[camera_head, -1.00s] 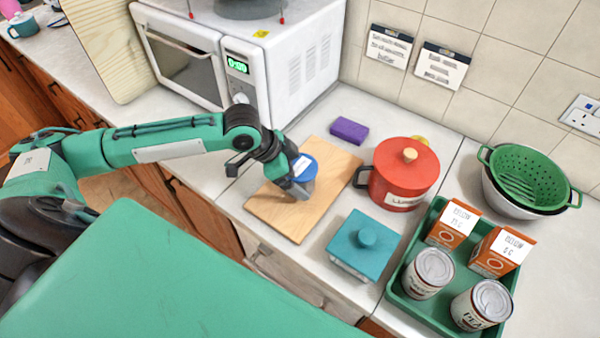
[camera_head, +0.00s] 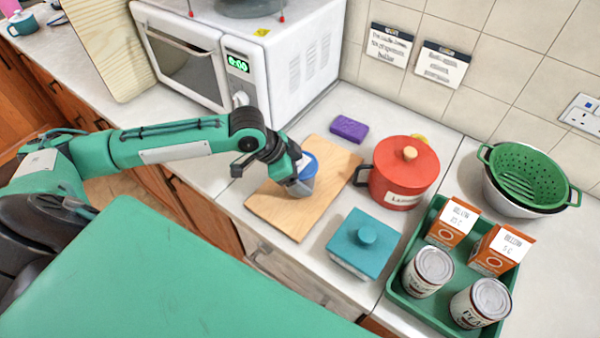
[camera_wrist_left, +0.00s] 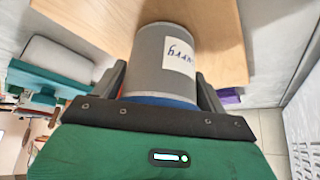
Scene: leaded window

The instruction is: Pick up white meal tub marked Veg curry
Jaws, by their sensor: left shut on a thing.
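The meal tub (camera_head: 309,172) shows in the head view above the wooden board, with a blue top and a pale grey-white body. In the left wrist view the tub (camera_wrist_left: 155,62) is grey, with a blue rim towards my gripper and a white label whose writing is only partly visible. My left gripper (camera_head: 296,181) is shut on the tub, with one finger on each side of it in the left wrist view (camera_wrist_left: 160,84). I cannot tell whether the tub's base is clear of the board. My right gripper is not in view.
The wooden board (camera_head: 270,208) lies under the tub. A red pot (camera_head: 398,175), a teal lidded dish (camera_head: 362,245) and a purple sponge (camera_head: 348,129) stand close by. A green tray (camera_head: 405,290) holds cans and boxes. The white microwave (camera_head: 290,75) stands behind the arm.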

